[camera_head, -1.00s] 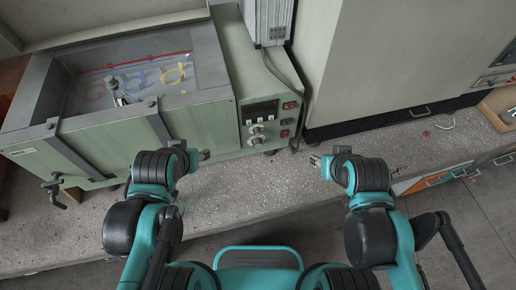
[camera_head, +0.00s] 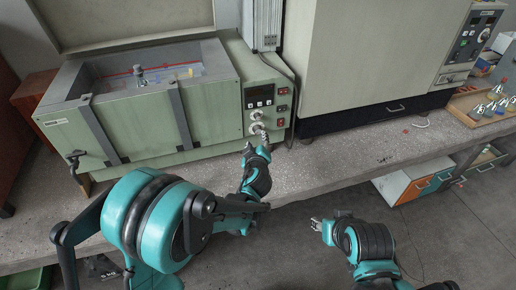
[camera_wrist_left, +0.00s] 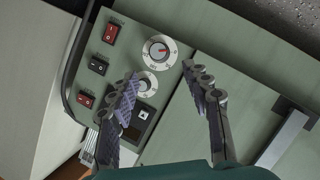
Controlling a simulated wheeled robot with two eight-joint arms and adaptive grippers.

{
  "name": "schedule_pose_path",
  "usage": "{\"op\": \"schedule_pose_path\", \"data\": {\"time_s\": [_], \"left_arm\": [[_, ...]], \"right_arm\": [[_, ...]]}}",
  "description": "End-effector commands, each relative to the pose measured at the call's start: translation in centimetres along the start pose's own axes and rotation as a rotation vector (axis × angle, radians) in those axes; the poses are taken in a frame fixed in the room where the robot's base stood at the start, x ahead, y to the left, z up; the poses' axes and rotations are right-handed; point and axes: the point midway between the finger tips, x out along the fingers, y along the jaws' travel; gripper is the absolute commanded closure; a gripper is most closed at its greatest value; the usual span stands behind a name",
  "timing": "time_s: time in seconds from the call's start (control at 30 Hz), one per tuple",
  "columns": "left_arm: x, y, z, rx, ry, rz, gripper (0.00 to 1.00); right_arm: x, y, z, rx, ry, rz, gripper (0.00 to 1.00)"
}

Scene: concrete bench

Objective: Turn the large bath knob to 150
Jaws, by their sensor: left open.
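The large bath knob (camera_wrist_left: 158,50) shows in the left wrist view as a white round dial with a red pointer mark. A smaller knob (camera_wrist_left: 147,85) sits beside it, partly covered by one finger. In the head view the large knob (camera_head: 255,128) is on the front panel of the green bath (camera_head: 150,118), partly behind my gripper. My left gripper (camera_wrist_left: 160,75) is open and empty, fingers spread in front of the panel. In the head view the left gripper (camera_head: 256,141) is just below the knobs. My right gripper (camera_head: 317,224) is low, away from the bath; its jaws are too small to judge.
Red and black switches (camera_wrist_left: 97,65) line the panel beside the knobs. A large beige cabinet (camera_head: 365,60) stands right of the bath. The concrete bench (camera_head: 330,160) is clear in front of it. A wooden tray with bottles (camera_head: 470,103) is at the far right.

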Motion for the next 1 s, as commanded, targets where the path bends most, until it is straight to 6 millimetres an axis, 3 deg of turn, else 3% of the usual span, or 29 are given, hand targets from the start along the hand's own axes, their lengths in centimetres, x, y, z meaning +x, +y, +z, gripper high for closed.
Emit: {"op": "schedule_pose_path", "data": {"time_s": [0.17,0.5,0.9,0.93,1.0], "left_arm": [[1.6,0.1,0.5,-0.012,0.003,0.008,0.52],[6.9,0.0,0.5,-0.011,0.002,0.007,0.52],[8.0,0.2,0.3,-0.01,0.002,0.006,0.52],[8.0,0.2,0.3,-0.01,0.002,0.007,0.54],[8.0,0.2,0.3,-0.01,0.002,0.007,0.73]], "right_arm": [[0.5,0.0,0.3,0.0,0.0,0.0,0.6],[2.0,0.0,1.4,0.0,0.0,0.0,0.6],[2.2,0.0,1.5,0.0,0.0,0.0,0.6],[2.2,0.0,1.5,0.0,0.0,0.0,0.6],[2.2,0.0,1.5,0.0,0.0,0.0,0.6]]}}
